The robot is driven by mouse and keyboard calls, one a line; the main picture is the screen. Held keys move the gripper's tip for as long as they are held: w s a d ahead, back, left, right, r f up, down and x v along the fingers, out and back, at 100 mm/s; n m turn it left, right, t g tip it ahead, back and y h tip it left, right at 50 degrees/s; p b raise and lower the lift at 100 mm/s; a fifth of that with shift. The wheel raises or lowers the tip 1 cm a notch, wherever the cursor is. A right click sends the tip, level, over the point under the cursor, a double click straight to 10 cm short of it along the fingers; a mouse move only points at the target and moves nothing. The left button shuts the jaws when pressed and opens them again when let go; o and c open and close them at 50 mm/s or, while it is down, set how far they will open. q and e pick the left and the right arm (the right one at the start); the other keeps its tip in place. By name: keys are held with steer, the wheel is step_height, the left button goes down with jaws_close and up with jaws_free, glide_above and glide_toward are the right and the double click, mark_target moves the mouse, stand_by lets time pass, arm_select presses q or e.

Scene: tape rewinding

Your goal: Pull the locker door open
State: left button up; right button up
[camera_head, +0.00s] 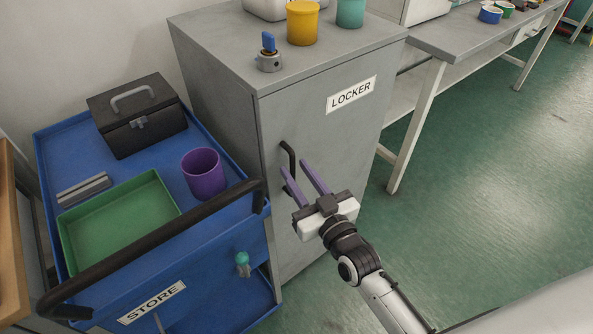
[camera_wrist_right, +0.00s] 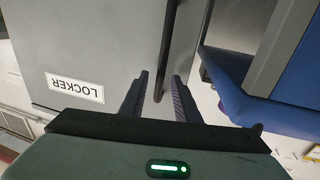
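The grey locker (camera_head: 210,55) stands in the middle of the head view, its front door (camera_head: 335,140) marked LOCKER and looking shut. A dark bar handle (camera_head: 289,158) is on the door's left side. My right gripper (camera_head: 294,166) is open in front of the door, its two purple fingers pointing at the handle. In the right wrist view, the handle (camera_wrist_right: 168,60) reaches down between the tips of my gripper (camera_wrist_right: 160,78), with gaps showing on both sides. The door (camera_wrist_right: 90,45) fills the left of that view. My left gripper is not in view.
A blue cart (camera_head: 225,235) marked STORE stands close left of the locker, with a black toolbox (camera_head: 137,115), green tray (camera_head: 120,222) and purple cup (camera_head: 203,173). A workbench (camera_head: 470,40) stands right; the green floor is clear.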

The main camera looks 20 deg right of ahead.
steer(key=shift+w+a, duration=0.1)
steer(key=shift+w, duration=0.3)
jaws_close()
